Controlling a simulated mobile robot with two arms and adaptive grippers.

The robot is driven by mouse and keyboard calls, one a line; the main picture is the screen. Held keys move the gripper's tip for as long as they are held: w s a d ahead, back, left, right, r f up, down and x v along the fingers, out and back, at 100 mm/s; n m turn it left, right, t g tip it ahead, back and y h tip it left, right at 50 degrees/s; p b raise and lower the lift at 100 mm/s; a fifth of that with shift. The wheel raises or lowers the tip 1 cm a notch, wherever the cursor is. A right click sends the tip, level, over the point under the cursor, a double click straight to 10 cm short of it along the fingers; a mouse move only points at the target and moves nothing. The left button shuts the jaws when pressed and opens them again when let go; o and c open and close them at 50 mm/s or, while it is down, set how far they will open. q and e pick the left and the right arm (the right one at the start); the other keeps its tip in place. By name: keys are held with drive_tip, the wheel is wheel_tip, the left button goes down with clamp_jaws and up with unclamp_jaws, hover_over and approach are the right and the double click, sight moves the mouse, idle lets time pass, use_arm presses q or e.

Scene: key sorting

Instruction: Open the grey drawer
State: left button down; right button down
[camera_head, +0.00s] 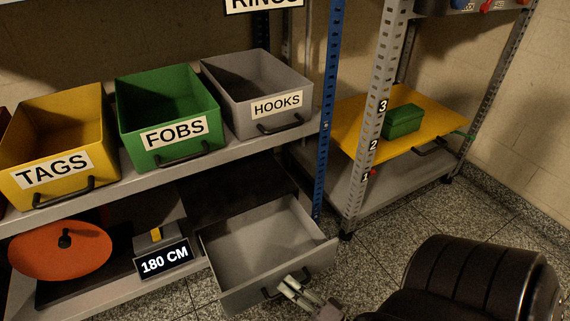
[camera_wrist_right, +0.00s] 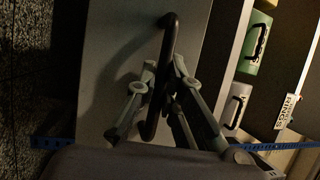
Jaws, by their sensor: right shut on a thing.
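A dark bar handle (camera_wrist_right: 169,40) is fixed to that front. My right gripper (camera_head: 290,285) is at the drawer front in the head view. In the right wrist view, its fingers (camera_wrist_right: 160,88) are shut around the handle, one on each side. My left gripper shows in neither view.
Yellow TAGS (camera_head: 60,112), green FOBS (camera_head: 165,92) and grey HOOKS (camera_head: 255,78) bins stand on the shelf above. An orange round lid (camera_head: 85,255) and a 180 CM sign (camera_head: 165,260) are left of the drawer. A blue post (camera_head: 328,120) stands right of it. Speckled floor (camera_head: 400,215) lies open beyond.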

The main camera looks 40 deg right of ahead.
drive_tip(key=c, duration=2)
unclamp_jaws()
drive_tip(key=shift+o, duration=0.2)
drive_tip(key=shift+r, duration=0.1)
